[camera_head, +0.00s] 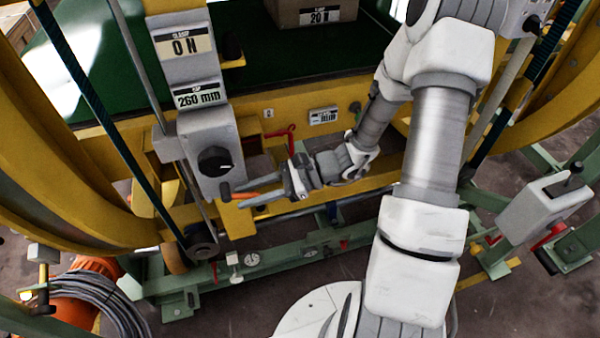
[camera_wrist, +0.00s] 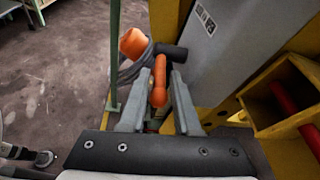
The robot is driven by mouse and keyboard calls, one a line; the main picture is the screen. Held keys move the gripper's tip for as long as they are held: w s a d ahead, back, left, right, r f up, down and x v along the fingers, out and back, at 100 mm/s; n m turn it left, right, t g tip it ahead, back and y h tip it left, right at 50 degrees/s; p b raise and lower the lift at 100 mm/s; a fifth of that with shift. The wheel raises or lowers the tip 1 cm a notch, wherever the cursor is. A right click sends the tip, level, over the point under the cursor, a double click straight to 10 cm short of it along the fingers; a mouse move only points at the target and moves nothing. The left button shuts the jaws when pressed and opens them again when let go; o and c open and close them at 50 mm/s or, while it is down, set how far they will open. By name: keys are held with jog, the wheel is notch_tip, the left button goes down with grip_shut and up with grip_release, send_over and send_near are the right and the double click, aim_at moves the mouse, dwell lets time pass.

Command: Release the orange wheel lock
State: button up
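The orange wheel lock shows as an orange bar (camera_wrist: 159,82) between the two grey fingers of my gripper (camera_wrist: 157,88) in the wrist view. Where the lock meets the wheel is hidden.
The grey control box (camera_head: 207,150) with a black knob stands close beside the fingertips. A yellow frame (camera_head: 270,125) with a red hook (camera_head: 291,138) is behind. An orange drum with coiled cable (camera_head: 95,290) is at lower left. Green rails run below.

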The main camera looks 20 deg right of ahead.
jog(key=p+v, duration=0.1)
jog(key=v, duration=1.6)
jog(key=shift+p, duration=0.4)
jog(key=shift+a, duration=0.1)
jog(key=s+a+r+n+g+h+p, duration=0.2)
jog(key=s+a+r+n+h, duration=0.25)
jog(key=r+n, duration=0.2)
jog(key=s+a+r+n+g+h+p, duration=0.1)
jog(key=s+a+r+n+h+p, duration=0.2)
jog(key=r+n+h, duration=0.35)
notch_tip(320, 180, up, 11)
jog(key=s+d+n+t+h, duration=0.1)
jog(key=s+n+t+h, duration=0.1)
jog(key=t, duration=0.4)
jog(key=n+h, duration=0.1)
jog(key=n, duration=0.1)
jog(key=shift+s+r+n+p, duration=0.2)
jog(key=shift+s+n+p, duration=0.05)
jog(key=shift+n+p, duration=0.1)
